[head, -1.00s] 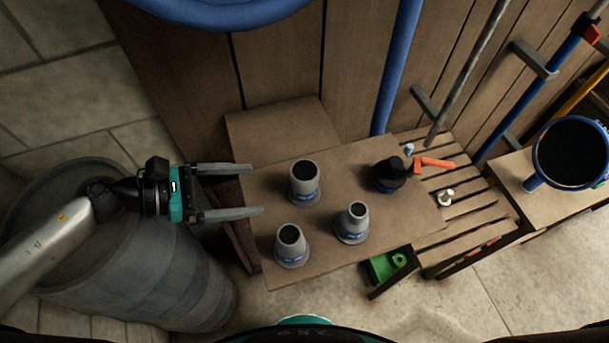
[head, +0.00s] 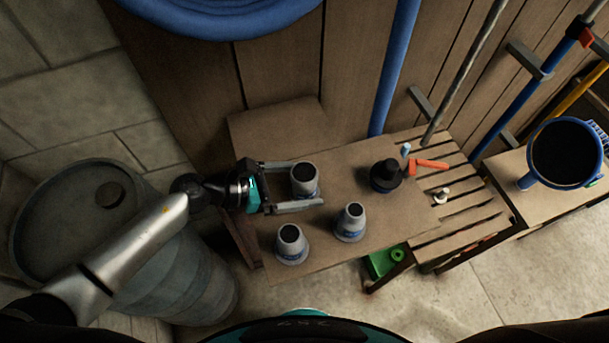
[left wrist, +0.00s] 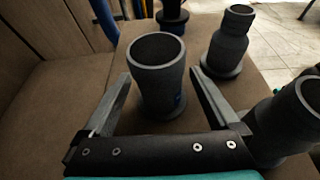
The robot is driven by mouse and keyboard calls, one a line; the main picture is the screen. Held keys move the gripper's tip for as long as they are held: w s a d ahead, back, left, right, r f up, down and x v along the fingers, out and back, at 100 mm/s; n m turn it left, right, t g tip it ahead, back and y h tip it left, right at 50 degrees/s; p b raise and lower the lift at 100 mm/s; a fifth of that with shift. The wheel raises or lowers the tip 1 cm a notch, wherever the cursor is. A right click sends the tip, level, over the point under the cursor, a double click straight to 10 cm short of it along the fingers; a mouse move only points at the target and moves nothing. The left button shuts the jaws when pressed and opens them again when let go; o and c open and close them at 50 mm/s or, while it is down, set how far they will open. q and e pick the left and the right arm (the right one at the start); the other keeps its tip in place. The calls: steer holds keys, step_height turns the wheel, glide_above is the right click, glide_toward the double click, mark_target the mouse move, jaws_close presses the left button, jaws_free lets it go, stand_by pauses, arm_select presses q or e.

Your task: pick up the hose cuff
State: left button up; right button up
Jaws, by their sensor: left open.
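Three grey hose cuffs with blue bands stand upright on the wooden bench (head: 345,257). The rear left cuff (head: 305,190) is between the fingers of my left gripper (head: 322,184), which is open; it also shows in the left wrist view (left wrist: 158,85), with a finger on either side and gaps visible. A narrower stepped cuff (head: 351,222) stands to the right, also in the left wrist view (left wrist: 229,45). The front left cuff (head: 291,245) shows at the right edge of the left wrist view (left wrist: 285,120). My right gripper is out of view.
A black fitting (head: 385,176) and a red-handled valve (head: 428,165) lie to the right, near the slatted part. A large grey barrel (head: 170,255) stands at left. A blue pipe (head: 393,75) rises behind the bench. A green item (head: 385,262) is below.

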arm_select(q)
steer(key=shift+w+d+f, duration=0.1)
steer(key=shift+d+f, duration=0.05)
steer(key=shift+d, duration=0.15)
steer(key=c, duration=1.5)
